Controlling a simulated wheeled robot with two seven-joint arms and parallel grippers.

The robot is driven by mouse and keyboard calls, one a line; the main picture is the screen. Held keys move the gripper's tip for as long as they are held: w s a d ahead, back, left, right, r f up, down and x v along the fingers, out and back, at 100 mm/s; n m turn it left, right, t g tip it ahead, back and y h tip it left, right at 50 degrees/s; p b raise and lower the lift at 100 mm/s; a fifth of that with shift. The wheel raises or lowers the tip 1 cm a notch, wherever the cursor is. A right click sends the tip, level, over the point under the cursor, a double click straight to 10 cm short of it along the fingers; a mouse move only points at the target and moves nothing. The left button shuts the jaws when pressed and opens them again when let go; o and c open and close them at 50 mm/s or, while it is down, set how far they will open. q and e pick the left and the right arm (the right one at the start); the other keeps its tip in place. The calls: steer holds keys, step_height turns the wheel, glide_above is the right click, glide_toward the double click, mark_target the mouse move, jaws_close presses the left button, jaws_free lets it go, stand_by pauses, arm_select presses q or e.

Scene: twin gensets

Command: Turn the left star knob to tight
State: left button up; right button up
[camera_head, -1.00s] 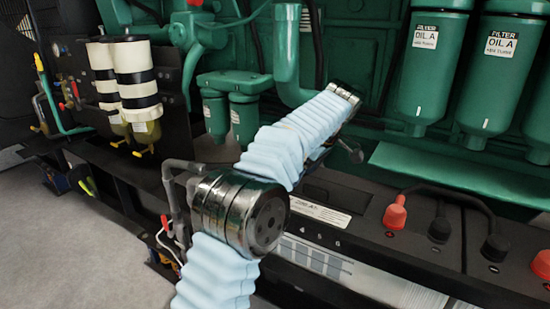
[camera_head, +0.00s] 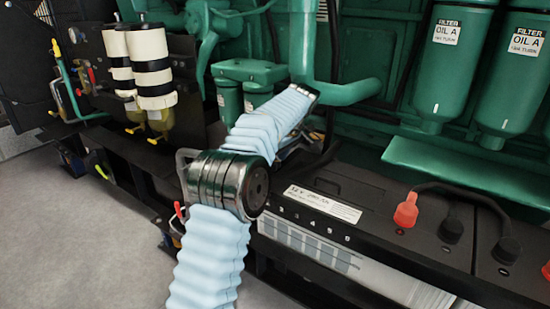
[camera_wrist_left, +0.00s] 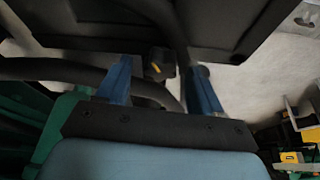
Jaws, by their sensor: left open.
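In the left wrist view, a small dark knob-like part (camera_wrist_left: 158,61) with a yellow mark lies between the tips of my left gripper (camera_wrist_left: 161,72). It looks like the star knob, but its star shape is not clear. The two blue fingers are apart, one on each side of it, and I see no contact. In the head view, my pale blue left arm reaches in among the machinery, and its forearm hides the gripper and the knob. My right gripper is in neither view.
Black batteries (camera_head: 345,190) with a red terminal cap (camera_head: 406,209) stand right of my arm. Green oil filters (camera_head: 442,75) hang above. White-and-black canisters (camera_head: 152,70) stand at the left. Dark hoses (camera_wrist_left: 50,69) run close to the fingers. Grey floor (camera_head: 80,220) is clear at left.

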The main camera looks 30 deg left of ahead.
arm_select(q)
steer(key=shift+a+f, duration=0.1)
steer(key=shift+f, duration=0.2)
steer(key=c, duration=1.1)
steer(key=shift+o, duration=0.2)
